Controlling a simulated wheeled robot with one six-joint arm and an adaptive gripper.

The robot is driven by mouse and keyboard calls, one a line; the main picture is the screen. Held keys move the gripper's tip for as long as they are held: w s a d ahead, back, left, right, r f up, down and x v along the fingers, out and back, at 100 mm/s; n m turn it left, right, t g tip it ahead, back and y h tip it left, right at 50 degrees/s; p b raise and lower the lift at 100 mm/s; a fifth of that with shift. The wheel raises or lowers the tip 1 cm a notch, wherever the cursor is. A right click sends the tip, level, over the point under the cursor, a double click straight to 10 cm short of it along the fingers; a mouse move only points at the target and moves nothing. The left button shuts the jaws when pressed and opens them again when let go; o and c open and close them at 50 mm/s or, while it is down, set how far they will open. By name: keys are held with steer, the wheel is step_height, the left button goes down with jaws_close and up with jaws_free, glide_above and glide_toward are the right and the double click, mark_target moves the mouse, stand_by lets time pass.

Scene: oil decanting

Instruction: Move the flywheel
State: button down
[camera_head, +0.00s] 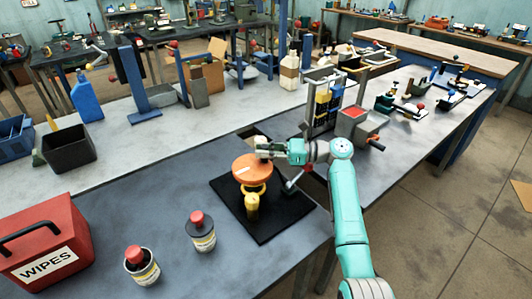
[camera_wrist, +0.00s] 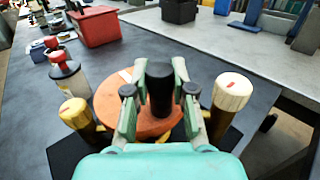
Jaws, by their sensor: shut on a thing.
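The flywheel is an orange disc (camera_head: 251,172) above a black mat (camera_head: 285,218) on the dark table. In the wrist view the orange disc (camera_wrist: 113,105) lies below my gripper, with a black upright knob (camera_wrist: 160,88) over it. My gripper (camera_head: 264,150) is at the far right part of the disc. In the wrist view my gripper (camera_wrist: 160,105) has its fingers on either side of the black knob, shut on it. The knob's lower end and part of the disc are hidden by the fingers and palm.
A yellow-capped post (camera_wrist: 75,113) and a pale-capped post (camera_wrist: 232,93) stand close on either side of the disc. Two red-capped bottles (camera_head: 200,235) (camera_head: 142,268) and a red wipes box (camera_head: 42,245) stand left. A grey box with a red top (camera_head: 355,125) stands right.

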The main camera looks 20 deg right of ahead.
steer(key=shift+w+a+n+g+y, duration=0.1)
steer(key=shift+w+n+g+y, duration=0.15)
steer(key=shift+n+g, duration=0.6)
steer(key=shift+w+a+n+g+y, duration=0.2)
steer(key=shift+n+g, duration=0.3)
steer(key=shift+g, duration=0.65)
steer(key=shift+w+a+n+g+y, duration=0.1)
steer(key=shift+w+n+g+y, duration=0.15)
steer(key=shift+n+g, duration=0.6)
steer(key=shift+w+g, duration=0.1)
steer(key=shift+g, duration=0.75)
steer(key=shift+w+a+f+n+g, duration=0.1)
steer(key=shift+w+a+n+g, duration=0.1)
steer(key=shift+n+g, duration=0.65)
steer(key=c, duration=1)
jaws_free()
steer(key=shift+o, duration=0.2)
step_height(320, 180, up, 10)
